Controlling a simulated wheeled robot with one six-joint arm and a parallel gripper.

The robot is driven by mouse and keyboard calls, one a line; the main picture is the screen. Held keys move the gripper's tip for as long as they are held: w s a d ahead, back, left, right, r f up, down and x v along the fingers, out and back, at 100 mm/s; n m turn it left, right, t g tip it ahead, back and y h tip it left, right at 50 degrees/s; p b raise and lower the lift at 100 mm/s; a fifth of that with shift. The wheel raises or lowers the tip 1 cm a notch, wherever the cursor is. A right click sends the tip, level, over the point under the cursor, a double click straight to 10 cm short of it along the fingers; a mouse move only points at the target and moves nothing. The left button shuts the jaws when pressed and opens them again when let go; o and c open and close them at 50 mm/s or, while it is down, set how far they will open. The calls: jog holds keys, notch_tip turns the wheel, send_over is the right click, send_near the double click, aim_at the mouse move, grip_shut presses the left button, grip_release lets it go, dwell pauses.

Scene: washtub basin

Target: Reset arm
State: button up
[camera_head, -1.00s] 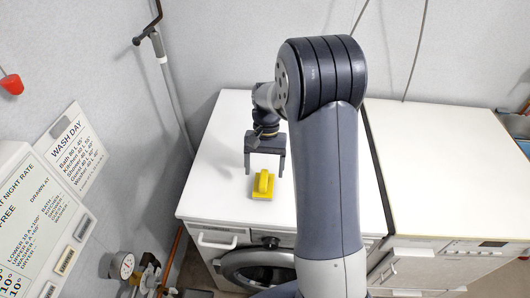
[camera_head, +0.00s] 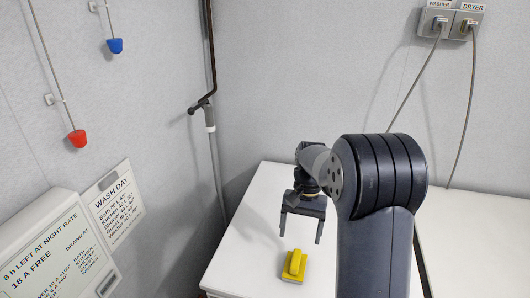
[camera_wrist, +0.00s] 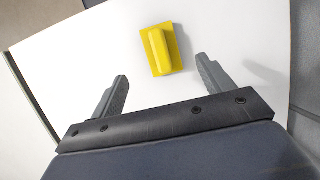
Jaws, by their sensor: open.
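My gripper (camera_head: 301,230) is open and empty above the white top of the washer (camera_head: 240,262), its two fingers spread and pointing down. A yellow block with a raised handle-like ridge (camera_head: 294,266) lies on the white top, below the gripper in the head view and apart from it. In the wrist view the same yellow block (camera_wrist: 162,50) sits beyond the gap between the fingertips (camera_wrist: 162,72). Nothing is between the fingers. My arm hides part of the white top on the right.
A second white top (camera_head: 475,240) stands to the right. A wall outlet box (camera_head: 450,24) with two hanging cords is behind. A grey pipe (camera_head: 212,150) runs up the wall at the left. A red pull (camera_head: 77,138) and blue pull (camera_head: 115,46) hang near a wash-day sign (camera_head: 115,207).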

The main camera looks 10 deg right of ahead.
aim_at(296, 260)
jog(key=p+x, duration=0.1)
jog(key=x, duration=1)
jog(key=shift+f, duration=0.25)
notch_tip(296, 260, up, 2)
jog(key=shift+r, duration=0.75)
jog(key=shift+f, duration=0.1)
